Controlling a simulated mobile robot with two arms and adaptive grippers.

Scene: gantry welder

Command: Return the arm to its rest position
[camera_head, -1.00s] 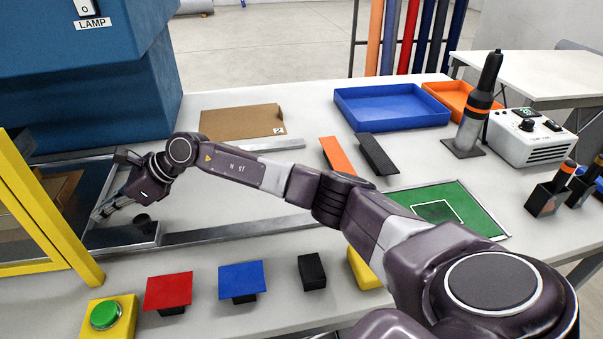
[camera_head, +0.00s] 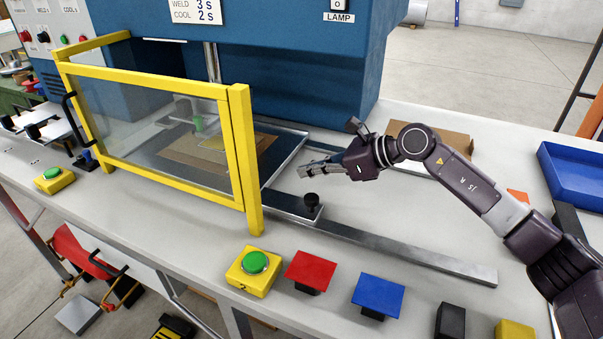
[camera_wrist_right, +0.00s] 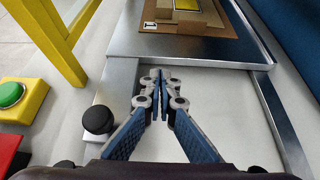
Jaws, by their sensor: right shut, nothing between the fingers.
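My right arm (camera_head: 470,190) comes in from the right in the head view and reaches over the table. My right gripper (camera_head: 303,170) is shut and empty, just right of the metal tray plate (camera_head: 290,150) and above and behind a black knob (camera_head: 312,201). In the right wrist view the fingertips (camera_wrist_right: 161,80) are together near the tray's front edge, with the black knob (camera_wrist_right: 98,119) to their left. My left gripper is not in view.
A yellow-framed clear guard (camera_head: 150,115) stands left of the gripper, before the blue welder (camera_head: 270,60). A metal rail (camera_head: 420,258) runs right. A blue tray (camera_head: 575,175) lies at right.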

